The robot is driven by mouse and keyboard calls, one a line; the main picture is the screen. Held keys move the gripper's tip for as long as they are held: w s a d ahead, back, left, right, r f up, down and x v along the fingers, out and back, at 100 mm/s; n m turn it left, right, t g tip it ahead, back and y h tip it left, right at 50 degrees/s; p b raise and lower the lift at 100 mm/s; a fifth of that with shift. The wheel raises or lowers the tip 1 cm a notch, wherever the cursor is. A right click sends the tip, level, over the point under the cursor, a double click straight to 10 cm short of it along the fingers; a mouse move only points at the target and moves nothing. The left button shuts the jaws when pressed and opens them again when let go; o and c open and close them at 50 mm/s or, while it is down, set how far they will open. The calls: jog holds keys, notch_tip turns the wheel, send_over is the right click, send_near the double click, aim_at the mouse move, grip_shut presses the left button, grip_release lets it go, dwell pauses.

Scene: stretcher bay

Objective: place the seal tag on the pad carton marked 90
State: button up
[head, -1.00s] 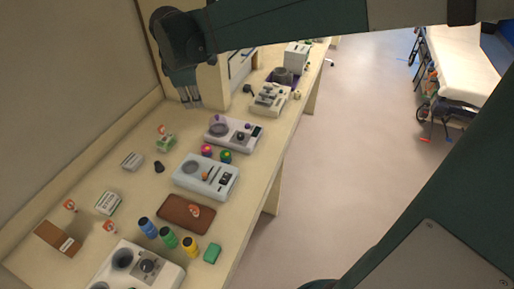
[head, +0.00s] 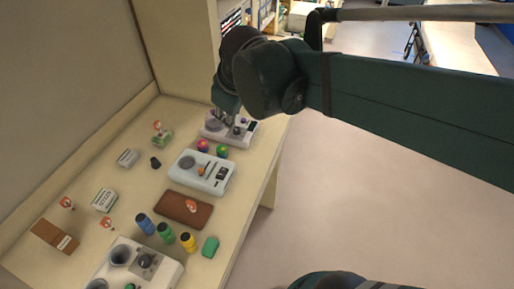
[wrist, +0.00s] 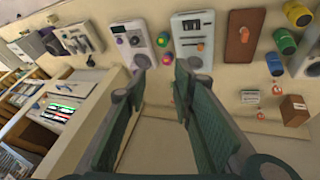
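Several small orange-and-white tags show in the head view: one on the brown tray (head: 172,213), this tag (head: 191,206); one by the green-and-white carton (head: 162,139); two tags (head: 67,203) (head: 107,223) near the white carton (head: 104,200). A grey-white carton (head: 127,157) and a brown carton (head: 55,237) stand nearby. Their markings are too small to read, so I cannot tell which is 90. My gripper (head: 228,122) is over the white device with purple knobs. In the wrist view my gripper (wrist: 161,72) has its fingers apart with nothing between them.
A pale-blue device (head: 202,172) and a grey-white device (head: 137,262) stand on the bench. Blue (head: 145,223), green (head: 166,232) and yellow (head: 188,242) bottles and a green block (head: 210,246) are near the front. A partition rises behind.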

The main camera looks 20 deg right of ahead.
jog(key=s+d+f+m, duration=0.1)
jog(key=s+f+m, duration=0.1)
jog(key=s, duration=0.4)
jog(key=s+d+f+m+t, duration=0.1)
jog(key=s+d+f+m, duration=0.1)
jog(key=s, duration=0.4)
jog(key=f+m, duration=0.1)
jog(key=m, duration=0.1)
jog(key=shift+m, duration=0.3)
